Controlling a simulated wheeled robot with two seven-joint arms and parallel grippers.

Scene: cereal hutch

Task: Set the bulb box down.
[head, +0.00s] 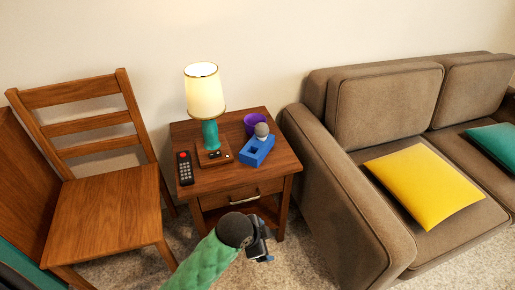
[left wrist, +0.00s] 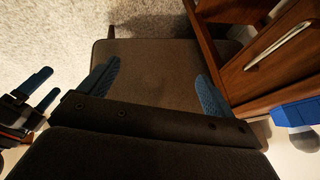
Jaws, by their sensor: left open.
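The bulb box is a blue box (head: 255,153) with openings in its top, resting on the right part of the nightstand top (head: 224,185). A grey rounded bulb (head: 262,130) stands in its far end. The box also shows at the right edge of the left wrist view (left wrist: 291,115), partly cut off. My left gripper (head: 268,242) is in front of the nightstand, apart from the box. In the left wrist view its blue fingers (left wrist: 155,85) are spread with nothing between them. Another gripper, my right one (left wrist: 40,92), shows at the left edge there; its opening is unclear.
A wooden chair (head: 105,215) is left. A brown sofa (head: 345,205) with a yellow cushion (head: 414,184) is close on the right.

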